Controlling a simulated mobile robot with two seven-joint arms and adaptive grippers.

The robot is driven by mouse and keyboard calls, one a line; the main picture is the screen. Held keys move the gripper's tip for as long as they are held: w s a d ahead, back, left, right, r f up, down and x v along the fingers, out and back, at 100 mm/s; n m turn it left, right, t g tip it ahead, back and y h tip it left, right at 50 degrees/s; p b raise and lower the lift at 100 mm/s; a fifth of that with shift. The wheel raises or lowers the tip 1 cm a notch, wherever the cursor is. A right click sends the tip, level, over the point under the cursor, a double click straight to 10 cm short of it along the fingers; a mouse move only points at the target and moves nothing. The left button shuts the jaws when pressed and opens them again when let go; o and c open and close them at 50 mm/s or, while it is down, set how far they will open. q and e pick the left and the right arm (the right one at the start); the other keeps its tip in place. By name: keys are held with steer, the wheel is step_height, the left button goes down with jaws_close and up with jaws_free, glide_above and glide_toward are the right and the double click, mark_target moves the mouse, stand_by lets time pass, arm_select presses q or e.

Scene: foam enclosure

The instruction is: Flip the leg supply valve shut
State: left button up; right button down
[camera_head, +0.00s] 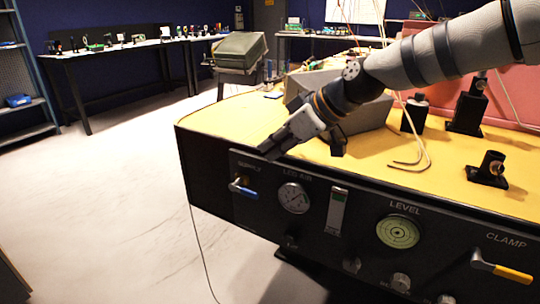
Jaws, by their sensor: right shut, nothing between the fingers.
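The supply valve (243,188) is at the left end of the black front panel, under the label SUPPLY. It has a silver stem and a small blue lever that points right and slightly down. My right gripper (271,149) reaches in from the upper right, over the panel's top edge. Its fingers are shut and empty, above and a little right of the valve, and look apart from the lever. My left gripper is not in view.
The panel (265,225) also carries a pressure gauge (293,198), a slim flow indicator (336,211), a green level dial (398,232) and a yellow-handled clamp valve (502,269). Black posts and a bent wire stand on the yellow top (455,160). Open floor lies left.

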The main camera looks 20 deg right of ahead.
steer(key=b+x, duration=0.1)
steer(key=x, duration=0.5)
steer(key=shift+w+f, duration=0.1)
steer(key=shift+f, duration=0.35)
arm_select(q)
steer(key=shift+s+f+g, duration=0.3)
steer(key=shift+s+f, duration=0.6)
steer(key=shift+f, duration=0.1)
arm_select(e)
steer(key=f, duration=0.4)
steer(key=shift+w+a, duration=0.2)
steer(key=shift+a, duration=0.05)
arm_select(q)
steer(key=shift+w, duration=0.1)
